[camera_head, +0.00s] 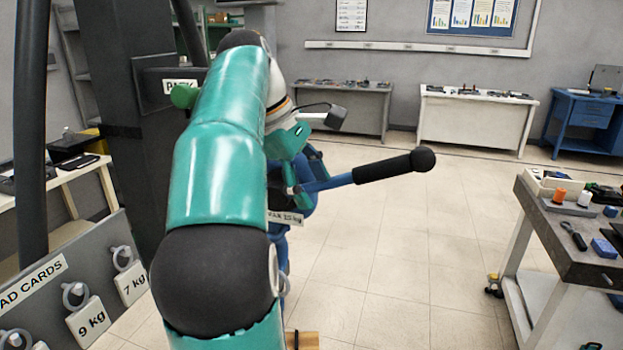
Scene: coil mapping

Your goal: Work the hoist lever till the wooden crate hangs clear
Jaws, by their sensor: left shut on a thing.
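The hoist lever (395,167) has a blue shaft and a black grip with a round end. It points right and slightly up from a blue hoist body (305,205), which is partly hidden behind my arm. My left gripper (287,188) is shut on the hoist lever near the inner end of its shaft. Its fingers are mostly hidden behind my teal forearm. The black outer grip is free of it. A small piece of pale wood (302,340) shows at the bottom edge, perhaps the wooden crate. Whether it touches the floor is hidden. My right gripper is not in view.
A dark post (125,120) carries a labelled arm with a green knob (184,96). A grey rack (100,305) holds ringed weight cards at lower left. A workbench (560,235) with tools stands at right. The tiled floor between is clear.

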